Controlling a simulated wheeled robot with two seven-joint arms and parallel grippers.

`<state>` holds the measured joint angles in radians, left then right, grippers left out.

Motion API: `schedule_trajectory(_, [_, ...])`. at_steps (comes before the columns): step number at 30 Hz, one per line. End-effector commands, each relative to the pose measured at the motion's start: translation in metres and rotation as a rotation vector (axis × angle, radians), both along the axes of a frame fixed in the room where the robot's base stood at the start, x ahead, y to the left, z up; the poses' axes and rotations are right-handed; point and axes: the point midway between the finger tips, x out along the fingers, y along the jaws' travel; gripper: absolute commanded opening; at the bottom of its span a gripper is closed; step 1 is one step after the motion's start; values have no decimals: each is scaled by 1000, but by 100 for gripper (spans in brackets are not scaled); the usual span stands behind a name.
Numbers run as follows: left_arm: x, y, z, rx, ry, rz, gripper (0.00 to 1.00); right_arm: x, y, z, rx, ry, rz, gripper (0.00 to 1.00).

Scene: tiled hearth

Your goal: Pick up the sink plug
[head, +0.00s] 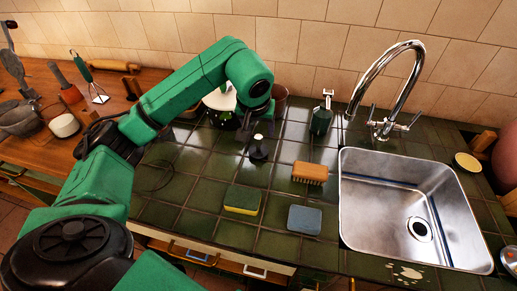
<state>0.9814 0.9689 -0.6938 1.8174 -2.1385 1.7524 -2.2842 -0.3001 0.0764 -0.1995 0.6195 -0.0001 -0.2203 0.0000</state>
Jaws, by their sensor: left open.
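A small dark piece with a round flat base and a pale-tipped upright stem, which looks like the sink plug (258,152), stands on the green tiled counter (180,200). My left gripper (248,128) points down just above and slightly left of it, at the end of the green arm. Its jaws are open and hold nothing that I can see. The fingers are small and dark, so their exact gap to the plug is hard to tell. The steel sink (375,205) is at the right, with its drain (419,229) uncovered. My right gripper is not in view.
A green-yellow sponge (242,200), a blue sponge (305,219) and a wooden brush (310,173) lie in front and to the right. A dark dispenser (321,117) and chrome tap (384,95) stand behind. A lidded pot (220,103) is close behind the gripper.

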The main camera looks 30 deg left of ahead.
Motion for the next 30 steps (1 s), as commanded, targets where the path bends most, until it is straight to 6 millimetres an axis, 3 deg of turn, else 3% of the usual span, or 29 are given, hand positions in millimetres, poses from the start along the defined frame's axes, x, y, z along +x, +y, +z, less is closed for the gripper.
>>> schedule_trajectory(13, [24,14,-71,-2,2,-2,66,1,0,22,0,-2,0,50])
schedule_trajectory(21, [27,15,-80,0,-1,-1,66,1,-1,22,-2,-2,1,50])
schedule_trajectory(26, [27,15,-80,0,-1,-1,5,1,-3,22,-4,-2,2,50])
schedule_trajectory(27, [27,15,-80,0,-1,-1,0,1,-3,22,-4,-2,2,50])
schedule_trajectory(30, [27,15,-80,0,-1,-1,0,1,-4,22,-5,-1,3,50])
